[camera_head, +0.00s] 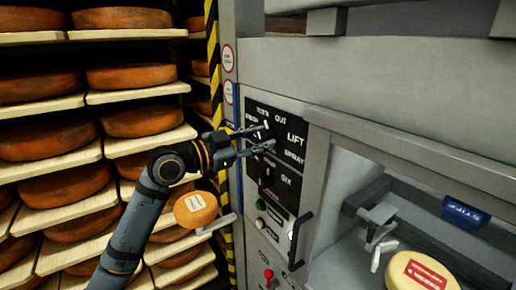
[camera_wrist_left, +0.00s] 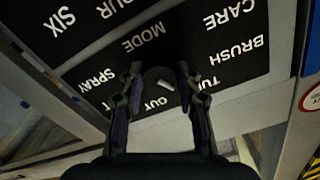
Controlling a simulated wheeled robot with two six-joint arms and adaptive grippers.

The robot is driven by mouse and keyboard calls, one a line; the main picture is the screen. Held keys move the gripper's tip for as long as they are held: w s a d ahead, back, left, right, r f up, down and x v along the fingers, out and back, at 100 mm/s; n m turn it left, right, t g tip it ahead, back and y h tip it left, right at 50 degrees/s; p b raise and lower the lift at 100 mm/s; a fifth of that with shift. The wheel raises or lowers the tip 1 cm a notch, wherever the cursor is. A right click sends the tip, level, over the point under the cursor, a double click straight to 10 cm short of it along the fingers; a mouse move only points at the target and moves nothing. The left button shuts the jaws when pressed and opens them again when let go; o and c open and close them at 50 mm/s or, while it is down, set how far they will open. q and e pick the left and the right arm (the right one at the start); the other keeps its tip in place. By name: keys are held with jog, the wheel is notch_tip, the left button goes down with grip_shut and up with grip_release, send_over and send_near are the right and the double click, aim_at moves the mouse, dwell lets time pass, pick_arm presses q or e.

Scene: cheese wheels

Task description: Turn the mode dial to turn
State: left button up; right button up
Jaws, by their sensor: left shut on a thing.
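The mode dial (camera_wrist_left: 167,85) is a dark round knob with a pale pointer mark, on a black panel (camera_head: 284,205) with white words. My left gripper (camera_head: 271,135) reaches it from the left, and in the left wrist view its fingers (camera_wrist_left: 160,72) stand on either side of the dial, shut on it. The wrist view shows the panel upside down, with MODE, CARE, BRUSH, OUT, SPRAY and a partly hidden TURN. The pale mark lies on the side of OUT and TURN; I cannot tell exactly which word it points at. My right gripper is not in view.
A second dial (camera_head: 266,180) sits below, near SIX. Buttons, a red-knobbed lever (camera_head: 268,275) and a black handle (camera_head: 298,240) are lower down. Racks of cheese wheels (camera_head: 50,137) fill the left. An open bay at right holds a labelled cheese (camera_head: 410,283) and a blue STIFF part (camera_head: 465,213).

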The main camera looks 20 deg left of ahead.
pick_arm(q)
jog(key=shift+m+b, duration=0.3)
jog(key=shift+m, duration=0.3)
jog(key=o, duration=1.1)
jog(key=shift+w+d, duration=0.1)
jog(key=shift+w, duration=0.1)
jog(key=shift+o, duration=0.2)
